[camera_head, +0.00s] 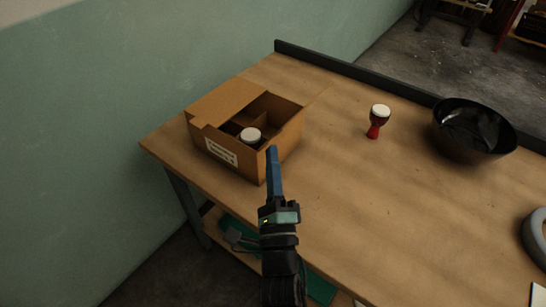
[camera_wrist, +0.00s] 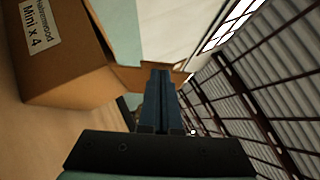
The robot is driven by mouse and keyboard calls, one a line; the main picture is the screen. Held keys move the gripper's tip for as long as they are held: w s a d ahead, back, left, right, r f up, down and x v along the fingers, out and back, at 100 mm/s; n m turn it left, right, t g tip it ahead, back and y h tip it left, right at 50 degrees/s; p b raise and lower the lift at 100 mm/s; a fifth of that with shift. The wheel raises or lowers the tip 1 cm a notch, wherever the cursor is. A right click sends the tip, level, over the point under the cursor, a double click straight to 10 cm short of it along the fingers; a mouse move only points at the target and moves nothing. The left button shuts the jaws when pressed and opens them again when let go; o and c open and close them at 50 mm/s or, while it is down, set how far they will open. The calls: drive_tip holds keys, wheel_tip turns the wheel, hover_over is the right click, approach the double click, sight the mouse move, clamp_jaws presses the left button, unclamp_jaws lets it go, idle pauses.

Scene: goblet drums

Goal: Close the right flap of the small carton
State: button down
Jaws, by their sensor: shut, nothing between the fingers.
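The small carton (camera_head: 222,152) stands on the table's left part, with a label on its front. Its left flap (camera_head: 226,100) lies over the left side of the opening. A drum with a white top (camera_head: 250,134) is inside. My gripper (camera_head: 271,149) is shut and empty at the carton's front right corner, fingers pointing up. In the wrist view the carton (camera_wrist: 68,75) is at upper left, and cardboard shows behind my fingertips (camera_wrist: 161,73); contact cannot be told.
A red goblet drum (camera_head: 377,122) stands on the table (camera_head: 350,200) right of the carton. A black bowl (camera_head: 470,130) is farther right, and a grey ring (camera_head: 536,237) lies at the right edge. A dark rail (camera_head: 350,68) runs along the back. The table between carton and drum is clear.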

drive_tip(key=shift+a+r+n+p, duration=0.1)
drive_tip(key=shift+r+n+p, duration=0.25)
drive_tip(key=shift+p, duration=0.55)
drive_tip(key=p, duration=0.2)
drive_tip(key=r+n+g+p, duration=0.1)
drive_tip(key=p, duration=0.3)
drive_tip(key=shift+w+a+r+n+g+y+p, duration=0.25)
drive_tip(key=shift+w+r+g+y+p, duration=0.05)
drive_tip(key=shift+r+g+p, duration=0.1)
drive_tip(key=w+a+f+n+g+h+p, duration=0.1)
drive_tip(key=w+a+n+g+h, duration=0.1)
drive_tip(key=a+n+g, duration=0.1)
drive_tip(key=w+a+f+n+g+h+p, duration=0.1)
drive_tip(key=w+a+n+g+h+p, duration=0.1)
drive_tip(key=w+a+n+g, duration=0.1)
drive_tip(key=w+a+f+n+g+h+p, duration=0.1)
drive_tip(key=w+a+n+g+h+p, duration=0.1)
drive_tip(key=a+n+g+h, duration=0.1)
drive_tip(key=shift+w+a+f+n+g, duration=0.2)
drive_tip(key=shift+a+n+g, duration=0.2)
drive_tip(key=shift+n+g, duration=0.4)
drive_tip(key=shift+w+a+f+n+g, duration=0.15)
drive_tip(key=shift+a+n+g, duration=0.2)
drive_tip(key=shift+n+g, duration=0.45)
